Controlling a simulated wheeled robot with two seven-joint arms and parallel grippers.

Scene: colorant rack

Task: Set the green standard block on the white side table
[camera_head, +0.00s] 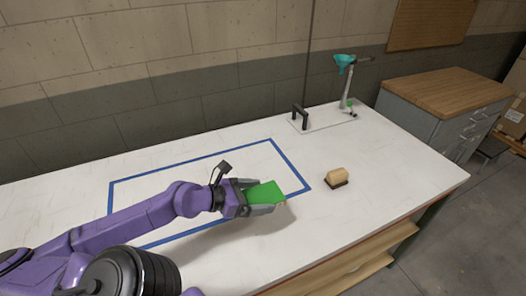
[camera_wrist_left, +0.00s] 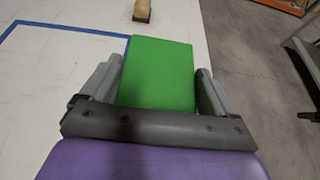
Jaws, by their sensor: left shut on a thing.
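The green block (camera_head: 266,192) is held between the fingers of my left gripper (camera_head: 262,196), above the white-topped table (camera_head: 400,165) near the right end of a blue tape outline. In the left wrist view the green block (camera_wrist_left: 157,75) lies between the two grey fingers of the left gripper (camera_wrist_left: 157,85), its broad face toward the camera. A shadow falls on the tabletop below the gripper. I see no separate white side table that I can make out for sure. My right gripper is not in view.
A wooden-handled brush-like object (camera_head: 337,177) sits right of the tape outline (camera_head: 270,142). At the back stand a teal funnel (camera_head: 344,62) on a stand and a black handle (camera_head: 299,117). A wood-topped drawer cabinet (camera_head: 445,92) stands behind right. The table's right part is mostly clear.

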